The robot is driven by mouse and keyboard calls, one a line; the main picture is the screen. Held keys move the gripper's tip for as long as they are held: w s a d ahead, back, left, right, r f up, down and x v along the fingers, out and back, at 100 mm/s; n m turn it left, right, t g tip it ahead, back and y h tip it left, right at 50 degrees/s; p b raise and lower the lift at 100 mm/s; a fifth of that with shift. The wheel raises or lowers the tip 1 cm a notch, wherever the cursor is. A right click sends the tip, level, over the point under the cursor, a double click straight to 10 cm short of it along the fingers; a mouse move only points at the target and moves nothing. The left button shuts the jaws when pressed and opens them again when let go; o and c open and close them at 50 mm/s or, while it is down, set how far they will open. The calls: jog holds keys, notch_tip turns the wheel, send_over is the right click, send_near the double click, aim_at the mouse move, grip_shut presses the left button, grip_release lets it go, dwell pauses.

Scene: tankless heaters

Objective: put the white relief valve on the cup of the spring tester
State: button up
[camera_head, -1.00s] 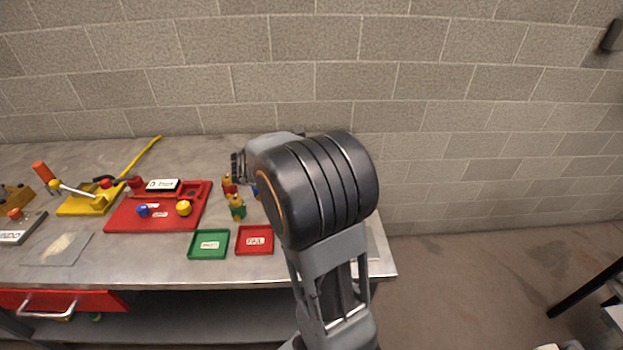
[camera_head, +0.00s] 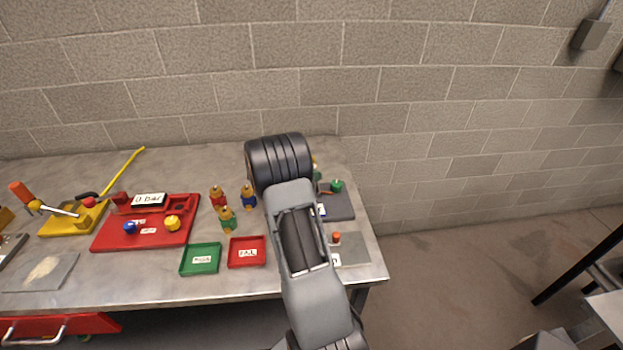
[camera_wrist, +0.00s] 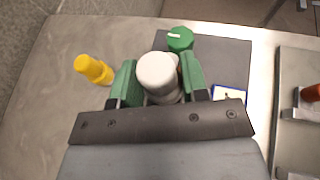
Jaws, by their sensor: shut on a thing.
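The white relief valve (camera_wrist: 157,72) is a pale, round-topped cylinder, seen from above in the wrist view. My gripper (camera_wrist: 161,82) is shut on it, with one green finger on each side. A dark grey plate (camera_wrist: 236,60) with a green knob (camera_wrist: 180,39) lies just beyond the valve. This plate also shows in the head view (camera_head: 340,206), and may be the spring tester's base; I cannot make out its cup. In the head view my arm hides the gripper and valve. I cannot tell whether the valve touches anything below.
A yellow piece (camera_wrist: 93,69) stands left of my gripper in the wrist view. A lighter grey plate with an orange-topped part (camera_head: 337,238) is near the bench's right end. Red (camera_head: 247,263) and green (camera_head: 184,271) trays and several coloured valves (camera_head: 227,224) stand left of my arm.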

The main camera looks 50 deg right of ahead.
jog(key=shift+w+d+f, duration=0.2)
jog(key=shift+d+f, duration=0.05)
jog(key=shift+f, duration=0.15)
notch_tip(320, 180, down, 3)
jog(key=shift+r+p, duration=0.15)
jog(key=shift+p, duration=0.4)
jog(key=shift+f, duration=0.3)
jog(key=shift+f, duration=0.15)
jog(key=o, duration=1)
jog(key=shift+o, duration=0.2)
